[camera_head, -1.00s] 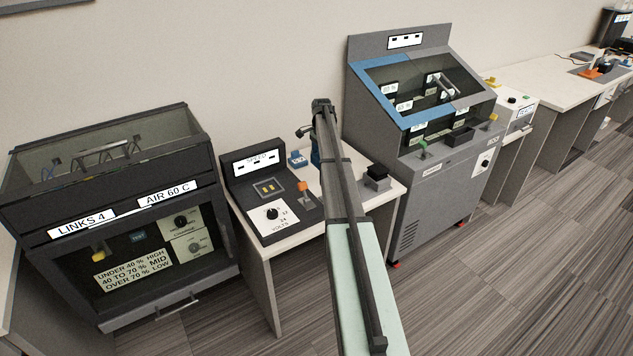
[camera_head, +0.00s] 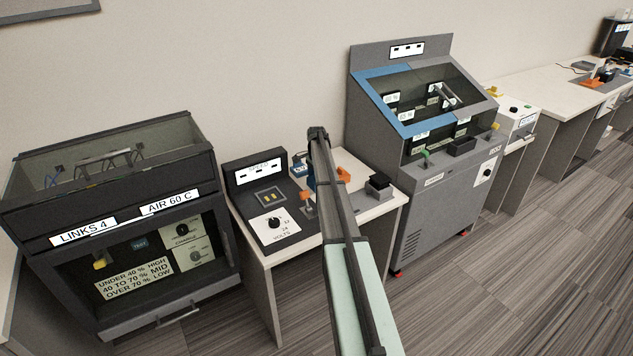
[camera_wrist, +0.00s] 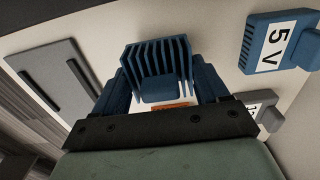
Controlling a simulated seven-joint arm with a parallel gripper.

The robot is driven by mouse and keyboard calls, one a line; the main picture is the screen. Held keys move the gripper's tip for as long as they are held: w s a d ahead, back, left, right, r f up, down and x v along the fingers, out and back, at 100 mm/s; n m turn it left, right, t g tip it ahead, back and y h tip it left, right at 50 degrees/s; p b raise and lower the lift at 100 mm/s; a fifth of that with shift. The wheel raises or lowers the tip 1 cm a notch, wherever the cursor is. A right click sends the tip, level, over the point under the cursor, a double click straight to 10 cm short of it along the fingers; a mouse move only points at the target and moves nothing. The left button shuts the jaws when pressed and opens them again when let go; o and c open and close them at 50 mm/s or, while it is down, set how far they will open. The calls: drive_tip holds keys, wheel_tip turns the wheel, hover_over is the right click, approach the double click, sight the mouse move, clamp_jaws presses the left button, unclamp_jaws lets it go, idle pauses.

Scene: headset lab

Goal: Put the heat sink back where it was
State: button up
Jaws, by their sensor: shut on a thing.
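The heat sink (camera_wrist: 158,60) is blue with a row of upright fins. In the wrist view it sits between the two blue fingers of my gripper (camera_wrist: 160,85), which is shut on it. A white surface shows behind it, and a small orange and white patch shows just below it. I cannot tell whether the heat sink touches anything below. In the head view my arm reaches over the small white bench (camera_head: 375,210) and hides most of my gripper and the heat sink.
A blue block marked 5 V (camera_wrist: 275,42) is right of the heat sink; a grey plate with dark bars (camera_wrist: 50,75) is left. The bench holds a dark volts console (camera_head: 270,205), an orange piece (camera_head: 343,174) and a black-topped block (camera_head: 379,184). Larger cabinets flank it.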

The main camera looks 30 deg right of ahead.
drive_tip(key=shift+f, duration=0.6)
drive_tip(key=shift+f, duration=0.15)
drive_tip(key=o, duration=1.2)
wheel_tip(320, 180, up, 12)
drive_tip(key=shift+r, duration=0.15)
